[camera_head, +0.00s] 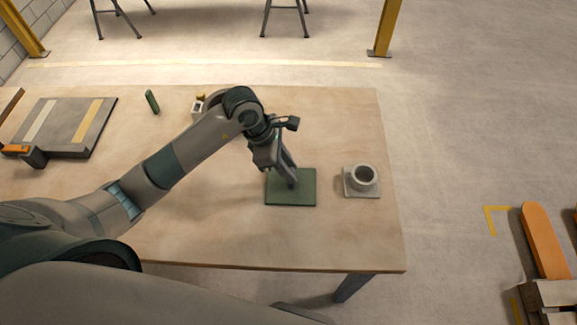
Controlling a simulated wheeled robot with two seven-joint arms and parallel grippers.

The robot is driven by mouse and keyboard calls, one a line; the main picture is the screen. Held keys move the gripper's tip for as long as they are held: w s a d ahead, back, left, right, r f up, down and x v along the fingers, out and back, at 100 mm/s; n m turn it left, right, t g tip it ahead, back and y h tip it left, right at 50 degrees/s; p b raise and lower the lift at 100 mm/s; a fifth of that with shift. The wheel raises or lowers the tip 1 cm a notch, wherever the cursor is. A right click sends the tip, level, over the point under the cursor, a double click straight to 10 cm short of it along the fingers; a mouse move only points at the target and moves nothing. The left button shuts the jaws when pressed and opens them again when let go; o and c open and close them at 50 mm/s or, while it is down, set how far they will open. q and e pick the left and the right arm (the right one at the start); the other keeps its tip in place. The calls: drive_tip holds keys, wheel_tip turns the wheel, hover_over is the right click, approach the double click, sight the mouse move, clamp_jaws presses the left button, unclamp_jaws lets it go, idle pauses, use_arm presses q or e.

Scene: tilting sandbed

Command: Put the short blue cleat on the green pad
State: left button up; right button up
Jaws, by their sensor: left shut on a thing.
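The green pad (306,196) lies flat on the table, right of the middle. My left gripper (291,183) points down over the pad's upper left part. Its fingers are shut on a small dark piece at their tips, low over or touching the pad; I cannot tell which. The piece is mostly hidden by the fingers and its colour does not show clearly. No other blue cleat shows on the table. My right gripper is out of view.
A grey ring on a square plate (349,190) stands right of the pad. A dark green piece (152,102) and a small pale block (197,108) lie at the back. A grey board with stripes (67,127) and an orange-topped block (34,157) are at left.

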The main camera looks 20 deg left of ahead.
use_arm(q)
drive_tip(key=shift+f, duration=0.2)
drive_tip(key=o, duration=1)
drive_tip(key=shift+r, duration=0.15)
drive_tip(key=shift+r, duration=0.15)
drive_tip(key=shift+a+r, duration=0.15)
drive_tip(key=shift+r, duration=0.05)
drive_tip(key=shift+b+v, duration=2)
drive_tip(key=shift+v, duration=3.7)
